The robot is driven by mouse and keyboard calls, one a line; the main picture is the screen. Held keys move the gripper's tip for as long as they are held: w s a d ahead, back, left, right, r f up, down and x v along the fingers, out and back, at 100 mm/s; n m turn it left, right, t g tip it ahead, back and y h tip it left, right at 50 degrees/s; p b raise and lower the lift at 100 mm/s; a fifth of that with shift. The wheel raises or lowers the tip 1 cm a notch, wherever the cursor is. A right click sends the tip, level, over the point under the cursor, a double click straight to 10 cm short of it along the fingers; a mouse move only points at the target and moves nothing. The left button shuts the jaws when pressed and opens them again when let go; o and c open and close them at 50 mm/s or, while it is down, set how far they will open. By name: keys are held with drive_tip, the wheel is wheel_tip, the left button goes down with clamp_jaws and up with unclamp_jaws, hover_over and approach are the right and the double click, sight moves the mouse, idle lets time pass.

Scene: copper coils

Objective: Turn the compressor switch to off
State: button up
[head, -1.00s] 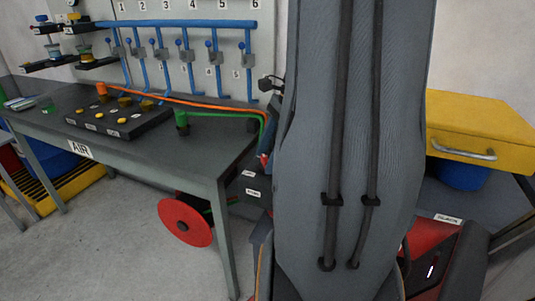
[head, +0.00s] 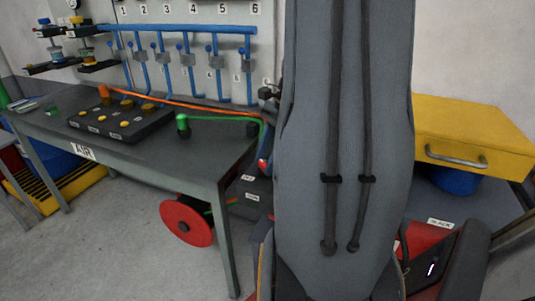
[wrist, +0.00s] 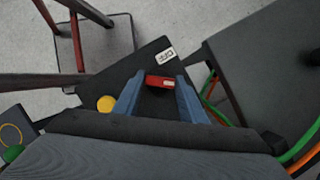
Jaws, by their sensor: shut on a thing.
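The compressor switch box (wrist: 143,65) is dark and shows in the wrist view, with a white label (wrist: 166,54) that appears to read OFF. A small red switch handle (wrist: 153,79) with a pale mark lies crosswise on it, a little below the label. My gripper (wrist: 161,82) has blue fingers on both sides of the handle and is shut on it. In the head view the box (head: 247,207) shows two white labels beside my arm. My grey arm hides most of the gripper and the handle there, so its exact setting is unclear.
A grey table (head: 170,160) marked AIR stands left, with a button panel (head: 120,119) and orange and green hoses. A red reel (head: 187,223) is under it. A yellow drawer box (head: 470,135) stands right. A yellow knob (wrist: 105,103) is close to my left finger.

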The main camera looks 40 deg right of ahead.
drive_tip(key=n+g+p, duration=0.1)
drive_tip(key=n+p, duration=0.2)
drive_tip(key=shift+r+n+g+p, duration=0.15)
drive_tip(key=shift+n+g+p, duration=0.15)
drive_tip(key=n+p, duration=0.1)
drive_tip(key=n, duration=0.1)
drive_tip(key=n+g+p, duration=0.1)
drive_tip(key=n+p, duration=0.1)
drive_tip(key=shift+w+n+g, duration=0.15)
drive_tip(key=shift+n+g, duration=0.15)
drive_tip(key=n+g+p, duration=0.1)
drive_tip(key=n+p, duration=0.1)
drive_tip(key=n, duration=0.1)
drive_tip(key=shift+w+a+n+h, duration=0.1)
drive_tip(key=shift+n+h, duration=0.2)
drive_tip(key=shift+h, duration=0.1)
drive_tip(key=shift+w+n+g+h+p, duration=0.1)
drive_tip(key=shift+n+g+h+p, duration=0.3)
drive_tip(key=shift+n, duration=0.5)
drive_tip(key=shift+n+g+h+p, duration=0.1)
drive_tip(key=shift+n+h+p, duration=0.1)
drive_tip(key=shift+n+p, duration=0.55)
drive_tip(key=shift+n, duration=0.25)
drive_tip(key=o, duration=1.1)
drive_tip(key=shift+c, duration=0.2)
